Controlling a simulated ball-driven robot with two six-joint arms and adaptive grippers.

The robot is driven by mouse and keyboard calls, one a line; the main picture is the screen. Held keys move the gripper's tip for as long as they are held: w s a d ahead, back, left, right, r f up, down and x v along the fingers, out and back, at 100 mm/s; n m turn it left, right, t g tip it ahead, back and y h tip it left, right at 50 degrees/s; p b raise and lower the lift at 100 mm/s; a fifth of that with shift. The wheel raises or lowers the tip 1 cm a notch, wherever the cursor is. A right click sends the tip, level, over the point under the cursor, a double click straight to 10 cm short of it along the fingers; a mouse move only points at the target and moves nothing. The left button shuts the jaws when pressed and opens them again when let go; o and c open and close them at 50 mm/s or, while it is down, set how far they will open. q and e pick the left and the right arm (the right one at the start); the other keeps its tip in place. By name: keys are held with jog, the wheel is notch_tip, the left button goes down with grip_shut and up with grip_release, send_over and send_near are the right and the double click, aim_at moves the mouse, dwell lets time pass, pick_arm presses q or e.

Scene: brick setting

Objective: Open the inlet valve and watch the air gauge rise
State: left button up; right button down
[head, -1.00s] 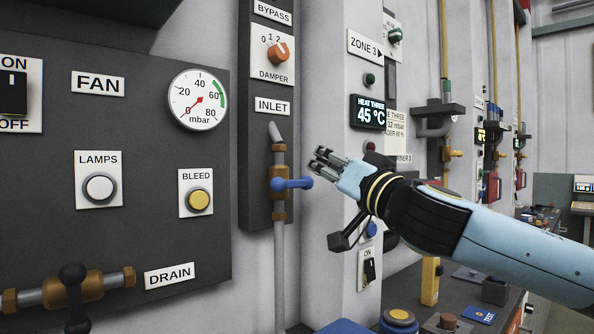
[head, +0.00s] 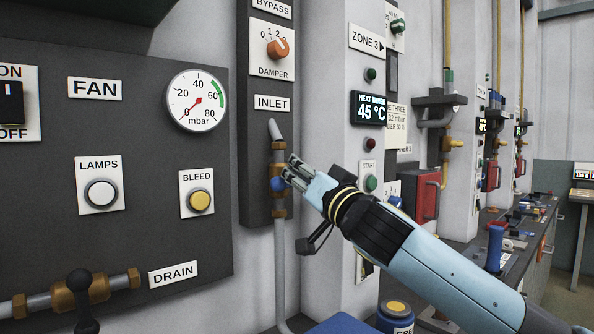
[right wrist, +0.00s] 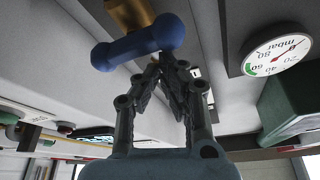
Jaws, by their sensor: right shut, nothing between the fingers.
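The inlet valve is a brass body (head: 278,199) on a grey vertical pipe under the INLET label (head: 272,104). Its blue handle (head: 277,184) is mostly hidden behind my right gripper (head: 288,174) in the head view. In the right wrist view the blue handle (right wrist: 140,44) lies crosswise just beyond the fingertips. My right gripper (right wrist: 158,68) is shut and empty there, its tips close to the handle; I cannot tell if they touch. The air gauge (head: 197,100) is a white dial in mbar, its red needle pointing down-left near 0. My left gripper is not in view.
The dark panel at left carries the LAMPS button (head: 100,193), the yellow BLEED button (head: 200,201) and the DRAIN valve (head: 80,290). The DAMPER knob (head: 277,49) sits above the inlet valve. A HEAT THREE display (head: 370,108) stands to the right.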

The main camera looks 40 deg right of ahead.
pick_arm(q)
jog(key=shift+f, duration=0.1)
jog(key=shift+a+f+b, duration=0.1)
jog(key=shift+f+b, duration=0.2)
jog(key=shift+b, duration=0.05)
pick_arm(e)
jog(key=shift+a+f+n, duration=0.1)
jog(key=shift+n, duration=0.4)
